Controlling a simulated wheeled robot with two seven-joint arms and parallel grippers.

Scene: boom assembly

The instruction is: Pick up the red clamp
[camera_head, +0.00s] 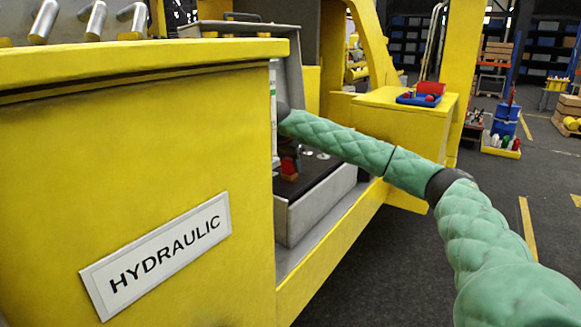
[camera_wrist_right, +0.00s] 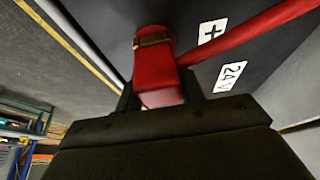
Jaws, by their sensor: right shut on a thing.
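The red clamp (camera_wrist_right: 160,82) is a red block with a brass-coloured band near its far end, seen in the right wrist view. My right gripper (camera_wrist_right: 160,97) has its two dark fingers on either side of the clamp and is shut on it. In the head view, red parts (camera_head: 289,167) show just past the cabinet edge, over the dark top of a grey box. My right arm, in a green quilted sleeve, reaches in there from the right. The gripper itself is mostly hidden in that view. My left gripper is not in view.
A red cable (camera_wrist_right: 250,32) runs from beside the clamp over a dark surface marked "+" and "24 V". A yellow cabinet (camera_head: 130,150) labelled HYDRAULIC fills the left. A blue tray (camera_head: 418,99) with red items sits on a yellow ledge. Dark floor is free at lower centre.

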